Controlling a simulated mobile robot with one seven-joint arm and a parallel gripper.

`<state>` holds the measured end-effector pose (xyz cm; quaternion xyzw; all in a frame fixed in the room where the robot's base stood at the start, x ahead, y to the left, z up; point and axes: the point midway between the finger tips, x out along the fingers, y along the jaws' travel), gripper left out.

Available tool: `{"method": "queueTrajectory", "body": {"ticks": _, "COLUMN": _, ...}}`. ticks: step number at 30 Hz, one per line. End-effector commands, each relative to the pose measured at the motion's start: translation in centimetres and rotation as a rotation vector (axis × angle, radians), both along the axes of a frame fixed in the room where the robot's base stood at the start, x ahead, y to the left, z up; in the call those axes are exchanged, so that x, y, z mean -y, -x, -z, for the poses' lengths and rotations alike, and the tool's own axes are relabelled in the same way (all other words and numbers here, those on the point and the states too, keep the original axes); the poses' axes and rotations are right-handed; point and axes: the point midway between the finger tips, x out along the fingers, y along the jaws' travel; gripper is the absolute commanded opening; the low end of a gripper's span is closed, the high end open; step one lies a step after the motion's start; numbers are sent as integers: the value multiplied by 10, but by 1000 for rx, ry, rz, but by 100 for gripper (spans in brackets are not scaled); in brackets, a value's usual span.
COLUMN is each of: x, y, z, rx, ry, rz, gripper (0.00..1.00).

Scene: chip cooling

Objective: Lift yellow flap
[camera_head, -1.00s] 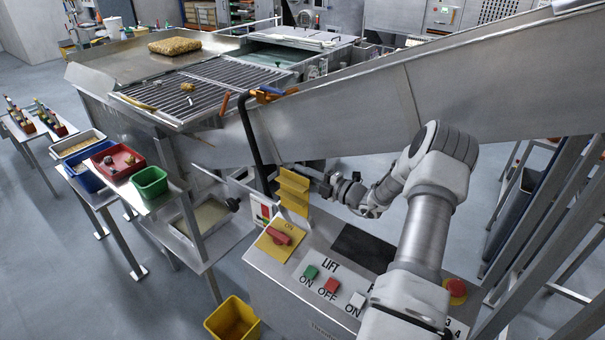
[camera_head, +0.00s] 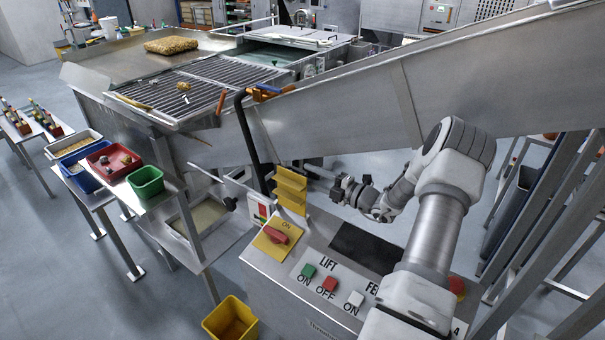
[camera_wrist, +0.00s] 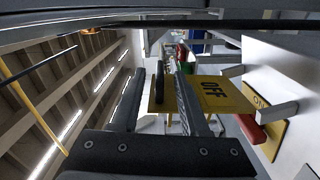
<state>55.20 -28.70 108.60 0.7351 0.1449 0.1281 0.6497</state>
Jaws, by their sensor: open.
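The yellow flap (camera_head: 291,190) stands upright at the back left corner of the control box, behind the red rotary switch (camera_head: 278,236) on its yellow ON plate. In the wrist view the flap (camera_wrist: 222,94) carries the word OFF and shows behind and between my fingers. My gripper (camera_head: 342,188) is just right of the flap in the head view, and a small gap shows between them there. In the wrist view my gripper (camera_wrist: 160,78) has its two dark fingers apart with nothing clearly held. Whether a finger touches the flap I cannot tell.
The control box has green (camera_head: 309,271), red (camera_head: 329,284) and white (camera_head: 354,299) buttons. A black bent bar (camera_head: 247,135) rises behind the flap. The sloping metal conveyor wall (camera_head: 350,100) is above and behind. A yellow bin (camera_head: 231,320) stands at the front.

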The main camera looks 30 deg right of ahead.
Motion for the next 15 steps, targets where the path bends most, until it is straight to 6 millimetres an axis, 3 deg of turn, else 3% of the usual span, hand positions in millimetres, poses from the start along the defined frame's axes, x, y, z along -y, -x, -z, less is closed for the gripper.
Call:
{"method": "queueTrajectory", "body": {"ticks": 9, "x": 32, "y": 75, "z": 2, "rx": -1, "ry": 0, "rz": 6, "gripper": 45}}
{"method": "queueTrajectory", "body": {"ticks": 15, "x": 45, "y": 107, "z": 1, "rx": 0, "ry": 0, "rz": 3, "gripper": 45}}
